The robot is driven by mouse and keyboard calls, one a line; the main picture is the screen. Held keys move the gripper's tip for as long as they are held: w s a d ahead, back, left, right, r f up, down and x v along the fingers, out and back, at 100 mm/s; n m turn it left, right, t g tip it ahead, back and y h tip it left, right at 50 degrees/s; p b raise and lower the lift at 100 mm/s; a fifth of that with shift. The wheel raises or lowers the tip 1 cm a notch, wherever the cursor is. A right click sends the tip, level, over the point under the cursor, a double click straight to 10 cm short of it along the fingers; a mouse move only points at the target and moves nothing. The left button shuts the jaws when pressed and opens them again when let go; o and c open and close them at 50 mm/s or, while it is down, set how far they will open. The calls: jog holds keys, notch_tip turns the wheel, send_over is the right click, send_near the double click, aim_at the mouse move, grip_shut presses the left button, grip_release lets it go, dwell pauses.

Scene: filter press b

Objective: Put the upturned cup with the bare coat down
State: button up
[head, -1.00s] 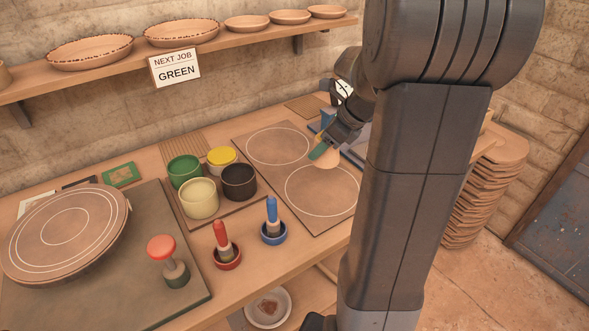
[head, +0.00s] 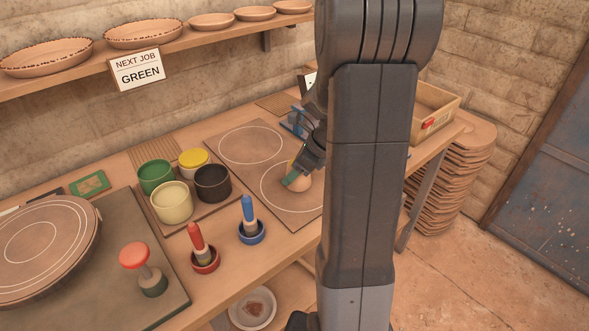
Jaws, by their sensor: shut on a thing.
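My gripper (head: 297,177) is shut on a small clay-coloured cup (head: 303,184). The cup shows plain tan, partly hidden by the green-tipped fingers. It is over the front white ring of the dark board (head: 240,181). I cannot tell whether it touches the board or hangs just above it. My arm column hides the right part of the board. The back ring on the board is empty.
Green, yellow, cream and dark pots (head: 172,202) stand left of the board. Red (head: 204,253) and blue (head: 250,226) handled tools stand in small dishes in front. A blue stand (head: 296,122) is behind the gripper. A sign (head: 137,69) reads "NEXT JOB GREEN".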

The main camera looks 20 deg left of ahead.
aim_at(291, 162)
jog(key=o, duration=1)
jog(key=shift+o, duration=0.2)
jog(key=v, duration=1.2)
jog(key=shift+p, duration=0.45)
jog(key=shift+s, duration=0.1)
jog(key=b+x, duration=0.1)
jog(key=x, duration=1)
jog(key=shift+a+f, duration=0.1)
jog(key=shift+f, duration=0.1)
jog(key=shift+a+f, duration=0.1)
jog(key=shift+a, duration=0.1)
jog(key=shift+r+p, duration=0.3)
jog(key=shift+r, duration=1.5)
jog(key=shift+f, duration=0.1)
